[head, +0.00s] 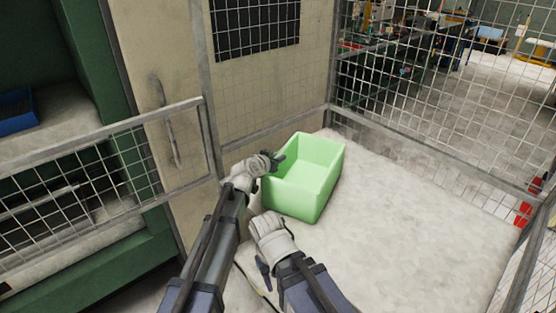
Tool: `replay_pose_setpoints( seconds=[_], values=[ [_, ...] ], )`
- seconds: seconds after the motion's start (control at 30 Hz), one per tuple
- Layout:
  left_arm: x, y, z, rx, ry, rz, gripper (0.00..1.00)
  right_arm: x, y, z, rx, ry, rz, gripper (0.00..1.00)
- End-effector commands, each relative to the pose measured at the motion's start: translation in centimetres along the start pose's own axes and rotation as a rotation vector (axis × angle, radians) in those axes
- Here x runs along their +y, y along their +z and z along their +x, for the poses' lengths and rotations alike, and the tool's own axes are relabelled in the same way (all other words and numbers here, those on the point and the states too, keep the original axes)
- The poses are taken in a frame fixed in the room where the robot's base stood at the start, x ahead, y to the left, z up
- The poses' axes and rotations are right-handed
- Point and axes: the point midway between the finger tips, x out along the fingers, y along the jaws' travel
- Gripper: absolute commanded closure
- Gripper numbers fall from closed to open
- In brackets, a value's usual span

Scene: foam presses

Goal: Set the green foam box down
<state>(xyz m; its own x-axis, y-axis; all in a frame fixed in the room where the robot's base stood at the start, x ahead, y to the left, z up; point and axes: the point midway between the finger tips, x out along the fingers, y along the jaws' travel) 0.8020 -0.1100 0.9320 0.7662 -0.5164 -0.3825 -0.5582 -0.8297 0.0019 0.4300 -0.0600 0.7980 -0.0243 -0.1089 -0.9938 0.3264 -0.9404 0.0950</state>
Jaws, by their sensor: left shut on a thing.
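The green foam box (313,190) is an open-topped, pale green bin in the middle of the head view. It looks upright, over the pale surface at the corner of the mesh cage. I cannot tell whether its bottom touches that surface. My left gripper (274,160) is shut on the box's left rim, near the back left corner. My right gripper (263,267) is lower, just in front of the box and apart from it. Its fingers are small and partly hidden, so I cannot tell whether they are open.
The pale surface (410,220) is clear to the right of the box. Wire mesh panels (430,110) with a metal rail stand behind and to the right. A beige door with a handle (165,120) and a railing (110,130) are at left. Red items (524,213) lie at far right.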

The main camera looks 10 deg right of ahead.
Motion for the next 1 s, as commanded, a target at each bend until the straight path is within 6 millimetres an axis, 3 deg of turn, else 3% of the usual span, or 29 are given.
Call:
replay_pose_setpoints(
  seconds=[0.1, 0.13, 0.37, 0.7, 1.0],
  values=[
    [0.0, 0.4, 0.2, 0.0, 0.0, 0.0, 1.0, 0.0, 0.0, 0.5, 0.0, 0.0, 0.0, 0.5],
    [0.0, 0.3, 0.1, 0.0, 0.0, 0.0, 0.77, 0.0, 0.0, 0.3, 0.0, 0.0, 0.0, 0.5],
    [0.0, 0.2, 0.1, 0.0, 0.0, 0.0, 0.51, 0.0, 0.0, 0.2, 0.0, 0.0, 0.0, 0.5],
    [0.0, -0.3, -0.1, 0.0, 0.0, 0.0, 0.51, 0.0, 0.0, -0.3, 0.0, 0.0, 0.0, 0.5],
    [0.1, -0.3, -6.3, 0.0, -0.001, -0.002, 0.51, 0.2, 0.1, -2.6, 0.0, 0.0, 0.0, 0.5]
  ],
)
